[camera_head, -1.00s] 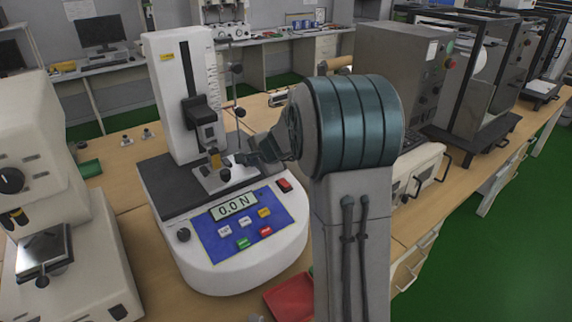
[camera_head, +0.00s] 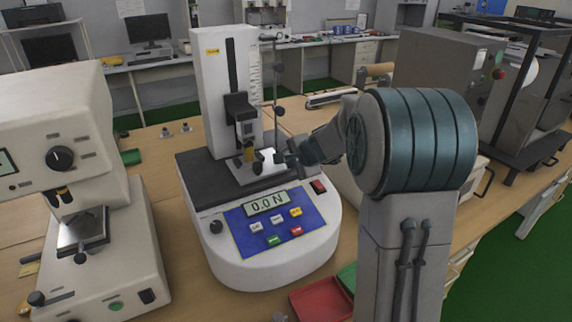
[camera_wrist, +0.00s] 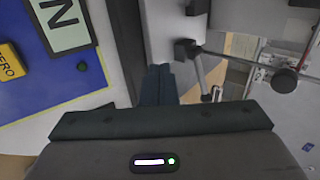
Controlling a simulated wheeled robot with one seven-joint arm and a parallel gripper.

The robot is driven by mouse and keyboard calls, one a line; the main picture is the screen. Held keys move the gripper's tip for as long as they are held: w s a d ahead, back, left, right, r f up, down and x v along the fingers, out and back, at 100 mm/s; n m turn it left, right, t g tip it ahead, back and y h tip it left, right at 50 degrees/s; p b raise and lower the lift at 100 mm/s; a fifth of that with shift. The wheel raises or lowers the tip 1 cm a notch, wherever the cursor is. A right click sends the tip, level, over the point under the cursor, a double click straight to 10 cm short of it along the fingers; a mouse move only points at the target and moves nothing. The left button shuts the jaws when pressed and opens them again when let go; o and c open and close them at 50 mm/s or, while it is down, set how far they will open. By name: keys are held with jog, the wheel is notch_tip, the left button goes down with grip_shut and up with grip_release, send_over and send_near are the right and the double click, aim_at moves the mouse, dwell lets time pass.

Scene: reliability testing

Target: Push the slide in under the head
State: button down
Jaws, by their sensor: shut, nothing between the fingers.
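The tester (camera_head: 228,85) is a white force stand with a blue panel reading 0.0 N. Its dark head (camera_head: 241,108) hangs on the column. The slide (camera_head: 268,160) is a light metal plate with a dark knob at its front, low on the dark base beneath the head. My gripper (camera_head: 283,157) is shut and empty, beside the slide's right end. I cannot tell whether it touches the plate. In the wrist view the shut fingers (camera_wrist: 160,72) point up next to a pale metal surface; the blue panel is at left.
A hardness-type instrument (camera_head: 60,150) stands at the left. A thin rod with knobs (camera_head: 276,85) rises just behind my gripper. A red tray (camera_head: 322,298) and a green tray (camera_head: 347,277) lie in front. Grey machines (camera_head: 440,85) fill the right of the bench.

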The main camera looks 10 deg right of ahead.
jog(key=p+v, duration=0.1)
jog(key=v, duration=0.8)
jog(key=s+a+f+n+g+h, duration=0.1)
jog(key=s+n, duration=0.6)
jog(key=s, duration=0.7)
jog(key=s+a+f+n+g+h, duration=0.1)
jog(key=s+a+f+n+g, duration=0.2)
jog(key=s+n, duration=0.4)
jog(key=s+f+g, duration=0.1)
jog(key=s+g, duration=0.1)
jog(key=s, duration=0.6)
jog(key=shift+a+f+n+h, duration=0.2)
jog(key=shift+a+n+h, duration=0.1)
jog(key=shift+a, duration=0.1)
